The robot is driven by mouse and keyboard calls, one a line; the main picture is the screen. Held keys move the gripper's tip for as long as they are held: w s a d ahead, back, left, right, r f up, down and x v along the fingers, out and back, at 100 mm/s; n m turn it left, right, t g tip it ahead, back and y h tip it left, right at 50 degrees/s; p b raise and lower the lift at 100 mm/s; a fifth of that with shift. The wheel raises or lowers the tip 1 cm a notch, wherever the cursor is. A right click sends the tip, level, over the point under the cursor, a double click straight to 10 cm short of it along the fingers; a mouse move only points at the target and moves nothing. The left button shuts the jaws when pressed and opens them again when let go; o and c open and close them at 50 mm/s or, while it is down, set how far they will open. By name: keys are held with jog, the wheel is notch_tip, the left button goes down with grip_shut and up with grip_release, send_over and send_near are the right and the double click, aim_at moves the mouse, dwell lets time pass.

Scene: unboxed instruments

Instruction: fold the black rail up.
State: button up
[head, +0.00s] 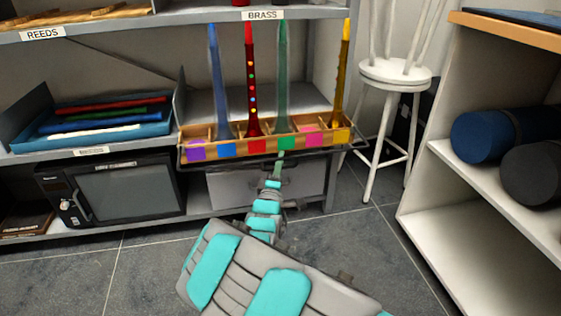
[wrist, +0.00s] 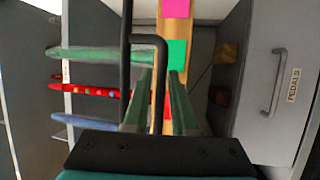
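The black rail (head: 222,164) runs low along the front of the wooden rack on the middle shelf in the head view. In the wrist view the black rail (wrist: 127,62) is a long dark bar with a bent part that passes between my fingers. My gripper (head: 277,166) is at the rail's front, near the green square. In the wrist view my gripper (wrist: 162,75) has its two green fingers apart, one on each side of the bent part. I cannot tell whether either finger touches it.
The wooden rack (head: 190,157) holds several upright coloured instruments just behind the rail. A white stool (head: 394,73) stands to the right. A drawer marked PEDALS (wrist: 278,85) is beside the rail. A black appliance (head: 110,190) sits on the lower shelf.

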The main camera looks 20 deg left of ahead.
jog(key=shift+w+r, duration=0.1)
jog(key=shift+w, duration=0.25)
grip_shut()
dwell(1.3)
